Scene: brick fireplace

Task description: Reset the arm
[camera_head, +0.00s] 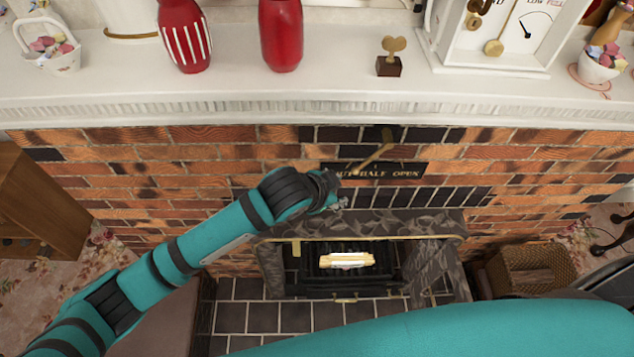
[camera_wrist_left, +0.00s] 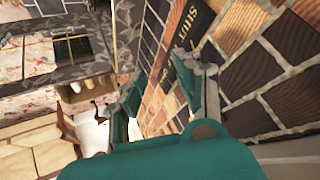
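My left arm reaches in from the left in the head view, with its left gripper (camera_head: 338,196) in front of the brick wall, just below and left of the brass lever (camera_head: 374,160). The lever slants up to the right across a dark plate (camera_head: 420,170) lettered with "HALF OPEN". In the left wrist view the two fingers of the left gripper (camera_wrist_left: 165,98) stand apart with nothing between them. The dark lettered plate (camera_wrist_left: 188,55) lies beyond them. My right gripper is not in view; a teal part of my body fills the bottom right of the head view.
A white mantel shelf (camera_head: 330,92) juts out above, holding red vases (camera_head: 282,35), a small wooden-based key-like ornament (camera_head: 390,58) and a white clock-like case (camera_head: 505,40). The stone fireplace surround (camera_head: 275,270) lies below. A wicker basket (camera_head: 530,272) stands at right.

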